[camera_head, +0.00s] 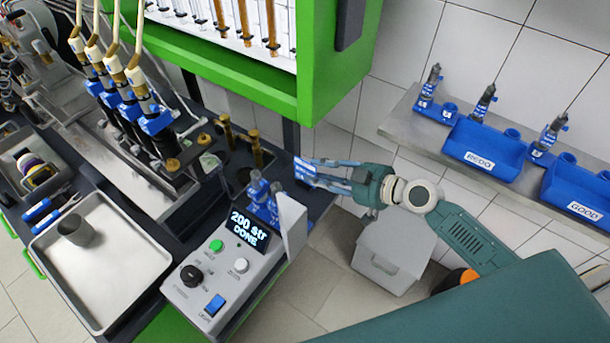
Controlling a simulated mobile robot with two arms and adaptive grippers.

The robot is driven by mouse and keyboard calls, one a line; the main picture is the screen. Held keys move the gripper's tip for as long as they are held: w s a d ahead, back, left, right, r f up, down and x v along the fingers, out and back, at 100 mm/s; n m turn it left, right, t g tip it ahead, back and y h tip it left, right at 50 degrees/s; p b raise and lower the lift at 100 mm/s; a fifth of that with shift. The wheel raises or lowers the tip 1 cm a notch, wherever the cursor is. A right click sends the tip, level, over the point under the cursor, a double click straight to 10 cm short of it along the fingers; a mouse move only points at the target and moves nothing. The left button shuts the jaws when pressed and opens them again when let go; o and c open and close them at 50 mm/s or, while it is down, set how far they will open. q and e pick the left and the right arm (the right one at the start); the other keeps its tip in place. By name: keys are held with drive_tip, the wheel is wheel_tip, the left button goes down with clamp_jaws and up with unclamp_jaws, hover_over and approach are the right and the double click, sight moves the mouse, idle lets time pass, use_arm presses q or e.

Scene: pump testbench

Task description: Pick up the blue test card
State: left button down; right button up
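A small blue card (304,171) with white print is at the right edge of the dark bench, just behind the grey tester with the lit display. My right gripper (314,173) reaches in from the right, with its fingertips at the card. Its two fingers are apart, one towards the upper and one towards the lower part of the card. I cannot tell whether they grip it or only stand around it, or whether the card is clear of the bench. My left gripper is not in view.
The tester (225,270) reads "200 str DONE"; its upright white plate (292,225) is close to the card. Blue-bodied parts (262,195) and brass posts (257,150) stand nearby. A green cabinet (330,60) overhangs behind. A wall shelf (415,122) holds blue bins at right.

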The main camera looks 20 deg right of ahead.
sight(306, 167)
drive_tip(key=x, duration=0.1)
drive_tip(key=p+x, duration=0.1)
drive_tip(key=x, duration=0.1)
drive_tip(key=r+p+x, duration=0.1)
drive_tip(key=shift+w+f, duration=0.1)
drive_tip(key=shift+w, duration=0.35)
drive_tip(key=shift+w+a+f, duration=0.2)
drive_tip(key=shift+a+f, duration=0.05)
drive_tip(key=shift+s, duration=0.1)
drive_tip(key=shift+c, duration=0.7)
clamp_jaws()
